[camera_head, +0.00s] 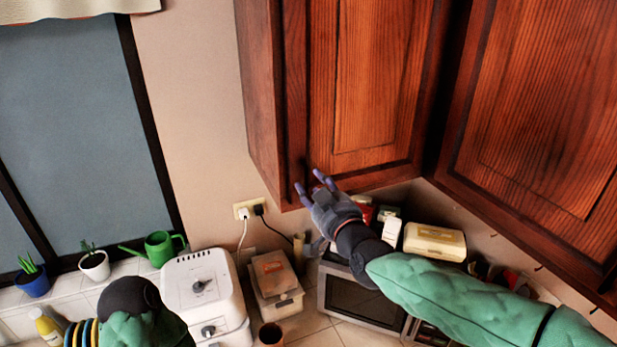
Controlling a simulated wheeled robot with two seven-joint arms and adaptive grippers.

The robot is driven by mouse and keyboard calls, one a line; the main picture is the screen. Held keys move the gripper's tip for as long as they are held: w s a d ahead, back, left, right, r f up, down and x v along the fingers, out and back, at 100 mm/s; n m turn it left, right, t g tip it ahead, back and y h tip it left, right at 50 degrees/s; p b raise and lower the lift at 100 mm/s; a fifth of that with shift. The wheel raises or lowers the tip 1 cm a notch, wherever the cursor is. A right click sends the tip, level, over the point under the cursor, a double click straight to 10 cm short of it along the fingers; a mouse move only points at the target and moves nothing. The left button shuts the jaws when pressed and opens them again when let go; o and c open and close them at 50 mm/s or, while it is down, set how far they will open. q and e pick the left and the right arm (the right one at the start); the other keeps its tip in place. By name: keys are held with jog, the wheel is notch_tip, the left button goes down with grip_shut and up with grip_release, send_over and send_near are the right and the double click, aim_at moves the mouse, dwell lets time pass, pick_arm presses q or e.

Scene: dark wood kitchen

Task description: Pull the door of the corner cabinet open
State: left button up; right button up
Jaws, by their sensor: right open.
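The corner cabinet's wooden door (364,75) hangs at the top middle and looks closed, flush with its frame. A small dark spot near its lower left edge may be a handle; it is too dark to be sure. I cannot tell if a fingertip touches the wood. My left arm shows at the bottom left, but its gripper does not show.
Another wooden cabinet door (545,105) adjoins at the right. Below stand a white appliance (203,292), a box (275,284), a microwave (362,300) and a cream bread bin (435,241). A green watering can (160,247) and potted plants line the window sill.

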aim_at(308, 181)
jog(key=shift+p+x, duration=0.3)
jog(key=shift+x, duration=1.3)
jog(key=shift+s, duration=0.1)
grip_shut()
